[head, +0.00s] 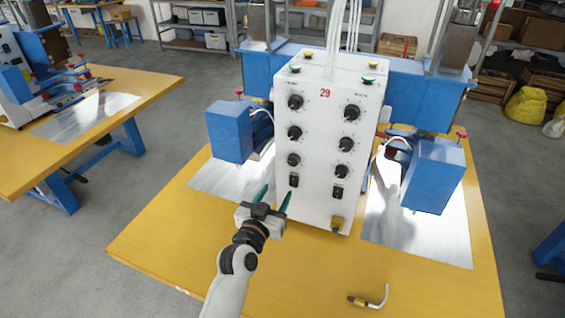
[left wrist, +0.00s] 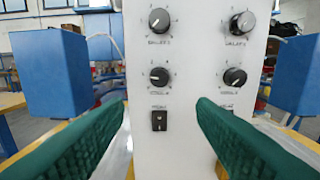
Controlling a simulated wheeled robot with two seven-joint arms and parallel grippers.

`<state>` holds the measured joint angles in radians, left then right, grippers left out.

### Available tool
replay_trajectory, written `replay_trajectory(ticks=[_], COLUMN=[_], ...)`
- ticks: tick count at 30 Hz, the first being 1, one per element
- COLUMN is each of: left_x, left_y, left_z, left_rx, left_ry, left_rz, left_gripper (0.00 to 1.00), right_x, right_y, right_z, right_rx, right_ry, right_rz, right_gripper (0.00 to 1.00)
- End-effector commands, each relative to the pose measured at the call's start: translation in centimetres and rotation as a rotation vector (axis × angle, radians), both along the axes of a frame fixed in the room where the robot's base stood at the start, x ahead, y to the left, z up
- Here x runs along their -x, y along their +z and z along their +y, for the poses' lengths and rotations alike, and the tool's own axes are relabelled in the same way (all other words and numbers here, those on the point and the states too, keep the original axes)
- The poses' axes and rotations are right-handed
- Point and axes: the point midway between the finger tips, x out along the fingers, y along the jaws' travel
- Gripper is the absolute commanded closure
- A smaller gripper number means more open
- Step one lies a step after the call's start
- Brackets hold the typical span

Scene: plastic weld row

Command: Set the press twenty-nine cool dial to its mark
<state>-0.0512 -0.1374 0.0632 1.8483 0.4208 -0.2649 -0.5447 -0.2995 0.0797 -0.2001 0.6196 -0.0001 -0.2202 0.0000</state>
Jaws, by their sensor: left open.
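The white press box (head: 318,205) marked with a red 29 stands on a yellow table, with two columns of three black dials on its face. The lowest left dial (head: 293,159) and lowest right dial (head: 341,171) sit above black switches. The left wrist view shows the lower left dial (left wrist: 159,76) and lower right dial (left wrist: 235,77), each with a pale pointer line; their labels are too blurred to read surely. My left gripper (head: 274,196), with green fingers, is open and empty in front of the box, below the left dials. My right gripper is not in view.
Blue blocks (head: 230,132) and (head: 434,175) flank the box over shiny metal sheets. A yellow-and-black tool with a bent pale rod (head: 370,300) lies at the table's front right. The table's front middle is otherwise clear. Another yellow table (head: 150,88) stands left.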

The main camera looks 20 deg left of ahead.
Motion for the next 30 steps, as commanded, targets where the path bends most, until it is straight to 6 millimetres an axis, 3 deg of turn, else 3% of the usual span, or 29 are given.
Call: replay_trajectory(ticks=[5, 18, 24, 30], left_x=[-1.8, -10.0, -11.8, -12.1], left_y=[0.6, 0.4, 0.3, 0.3], left_z=[0.1, -0.2, -0.3, -0.3], left_rx=[0.003, 0.0, 0.001, 0.001], left_ry=[0.007, 0.004, 0.005, 0.005], left_rz=[-0.016, -0.012, -0.011, -0.011], left_gripper=[0.49, 0.49, 0.49, 0.49], right_x=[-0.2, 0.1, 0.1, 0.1], right_y=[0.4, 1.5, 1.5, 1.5], right_z=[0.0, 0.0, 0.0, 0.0], right_rx=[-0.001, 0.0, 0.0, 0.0], right_ry=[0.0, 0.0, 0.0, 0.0], right_rz=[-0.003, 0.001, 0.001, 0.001], right_gripper=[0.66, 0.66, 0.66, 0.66])
